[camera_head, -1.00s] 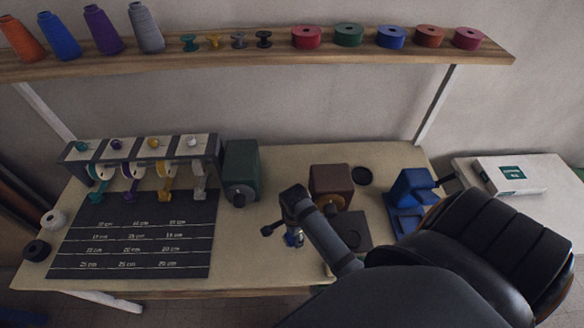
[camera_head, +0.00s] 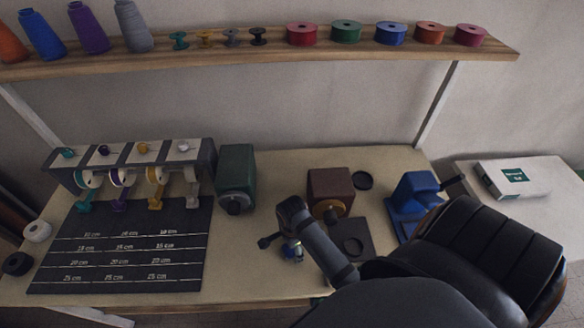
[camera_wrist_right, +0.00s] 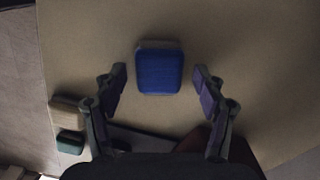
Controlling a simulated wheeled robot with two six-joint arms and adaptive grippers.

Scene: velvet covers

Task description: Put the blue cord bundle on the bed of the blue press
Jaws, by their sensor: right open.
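The blue cord bundle (camera_wrist_right: 159,68) shows in the right wrist view as a rounded blue block on the beige table, centred between and beyond the fingertips. My right gripper (camera_wrist_right: 160,78) is open, with a finger on either side and no visible contact. In the head view the right gripper (camera_head: 281,243) hangs over the front middle of the table, with a bit of the bundle (camera_head: 291,251) showing beside it. The blue press (camera_head: 413,196) stands at the table's right end. My right arm hides part of its front, and its bed shows only partly. My left gripper is out of view.
A brown press (camera_head: 329,190) with a dark plate stands between the gripper and the blue press. A green press (camera_head: 236,178) and a spool rack (camera_head: 130,165) stand to the left, behind a black measuring mat (camera_head: 120,250). A shelf (camera_head: 270,55) runs above.

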